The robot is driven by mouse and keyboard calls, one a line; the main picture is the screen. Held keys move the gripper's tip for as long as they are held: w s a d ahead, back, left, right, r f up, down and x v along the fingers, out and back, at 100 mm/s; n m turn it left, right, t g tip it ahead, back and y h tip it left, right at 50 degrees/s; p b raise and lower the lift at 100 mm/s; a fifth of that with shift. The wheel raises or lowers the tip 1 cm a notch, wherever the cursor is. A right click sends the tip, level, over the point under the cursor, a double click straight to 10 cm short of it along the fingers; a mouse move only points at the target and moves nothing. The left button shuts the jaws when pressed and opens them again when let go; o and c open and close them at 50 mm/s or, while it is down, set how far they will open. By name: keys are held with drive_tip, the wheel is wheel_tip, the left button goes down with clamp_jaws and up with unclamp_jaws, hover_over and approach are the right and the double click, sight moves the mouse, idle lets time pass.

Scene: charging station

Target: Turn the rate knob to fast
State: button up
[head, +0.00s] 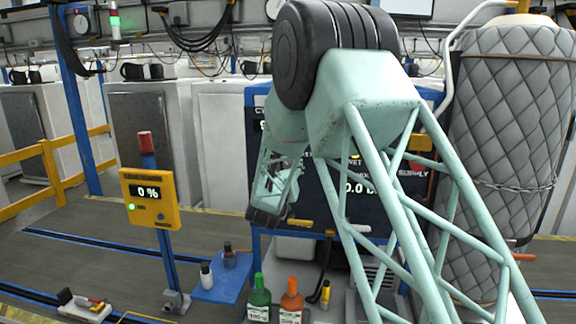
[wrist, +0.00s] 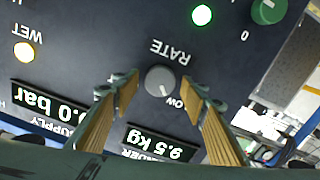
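The rate knob (wrist: 160,80) is a small grey round knob on a dark panel (wrist: 110,45), seen upside down in the wrist view under the word RATE. A partly hidden label reading "OW" is beside it, near the right finger. I cannot make out where its pointer is. My gripper (wrist: 158,97) is open, with one tan-padded finger on each side of the knob and gaps between them and it. In the head view my gripper (head: 266,214) is in front of the panel (head: 330,215), and my arm hides the knob.
The panel also has a green knob (wrist: 268,11), a green light (wrist: 202,15), a yellow light (wrist: 24,52) and number displays. In the head view, bottles (head: 259,298) stand below the panel, and a yellow 0 % display post (head: 150,198) stands left.

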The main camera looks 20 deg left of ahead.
drive_tip(key=shift+w, duration=0.2)
drive_tip(key=shift+c, duration=0.3)
drive_tip(key=c, duration=0.8)
